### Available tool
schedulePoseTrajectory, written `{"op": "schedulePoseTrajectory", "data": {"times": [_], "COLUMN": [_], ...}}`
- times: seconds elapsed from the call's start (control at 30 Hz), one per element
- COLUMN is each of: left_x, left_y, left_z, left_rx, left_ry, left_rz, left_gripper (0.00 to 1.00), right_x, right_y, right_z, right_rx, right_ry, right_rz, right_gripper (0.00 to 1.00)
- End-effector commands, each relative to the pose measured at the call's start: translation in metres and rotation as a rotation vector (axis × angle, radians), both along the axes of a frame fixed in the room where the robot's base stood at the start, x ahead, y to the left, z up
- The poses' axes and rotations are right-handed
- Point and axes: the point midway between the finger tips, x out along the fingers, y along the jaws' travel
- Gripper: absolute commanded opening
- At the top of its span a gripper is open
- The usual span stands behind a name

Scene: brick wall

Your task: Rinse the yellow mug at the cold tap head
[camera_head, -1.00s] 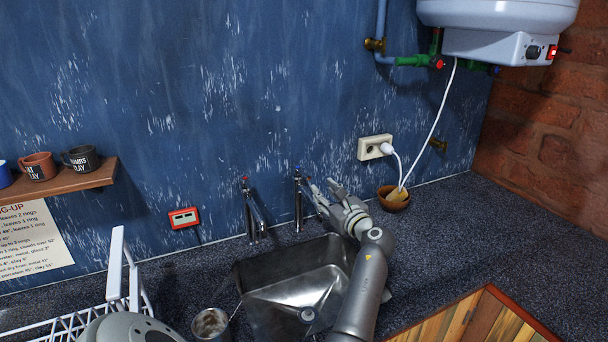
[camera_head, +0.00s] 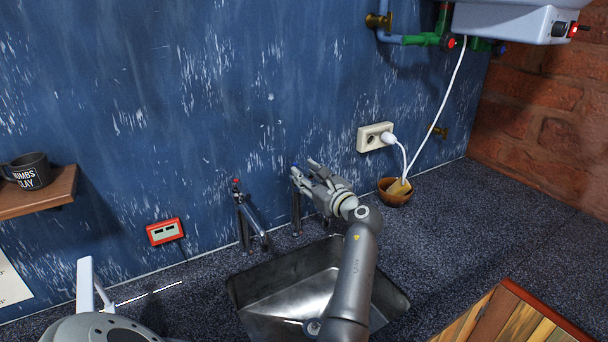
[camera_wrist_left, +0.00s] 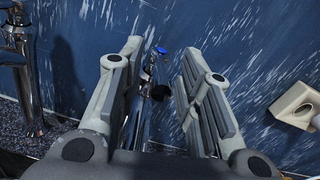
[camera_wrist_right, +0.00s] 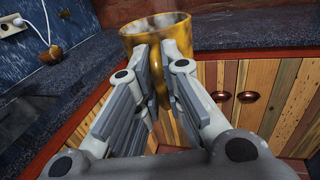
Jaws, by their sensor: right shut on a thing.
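The yellow mug (camera_wrist_right: 155,32) is in the right wrist view, with worn, stained patches on its side. My right gripper (camera_wrist_right: 157,50) is shut on it above the counter edge; this gripper is out of the head view. My left gripper (camera_head: 305,168) is at the cold tap, the right-hand one by the wall. In the left wrist view its fingers (camera_wrist_left: 161,52) are open, one on each side of the blue tap head (camera_wrist_left: 161,49), with a gap on both sides. The cold tap's chrome post (camera_head: 297,212) shows below the gripper.
The red-topped tap (camera_head: 246,220) stands left of the cold one. The metal sink (camera_head: 285,300) lies below both. A wooden bowl (camera_head: 394,192) and a socket (camera_head: 374,137) with a white cable are to the right. A shelf (camera_head: 40,195) with a dark mug (camera_head: 27,172) is at left.

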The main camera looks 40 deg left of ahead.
Motion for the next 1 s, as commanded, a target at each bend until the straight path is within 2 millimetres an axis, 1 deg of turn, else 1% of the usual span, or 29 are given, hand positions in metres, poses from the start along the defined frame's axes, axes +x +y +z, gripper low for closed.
{"op": "schedulePoseTrajectory", "data": {"times": [0.13,0.17,0.4,0.77,0.87,1.0], "left_x": [0.0,0.0,0.0,0.001,0.004,0.01], "left_y": [0.0,0.0,0.0,0.0,0.0,-0.001], "left_z": [0.0,0.0,0.0,-0.001,-0.003,-0.004], "left_rx": [0.0,0.0,0.0,0.0,-0.001,0.001], "left_ry": [0.0,0.0,0.0,0.0,0.0,0.0], "left_rz": [0.0,0.0,0.0,0.004,0.031,0.111], "left_gripper": [0.33,0.32,0.01,0.0,0.0,0.0], "right_x": [0.0,0.0,0.0,0.0,0.0,0.0], "right_y": [0.0,0.0,0.0,0.0,0.0,0.0], "right_z": [0.001,0.001,0.001,0.0,-0.008,-0.023], "right_rx": [0.0,0.0,0.0,0.0,0.0,0.0], "right_ry": [-0.003,-0.003,-0.003,-0.002,-0.002,-0.002], "right_rz": [-0.001,-0.001,-0.001,-0.001,-0.001,-0.001], "right_gripper": [0.0,0.0,0.0,0.0,0.0,0.0]}}
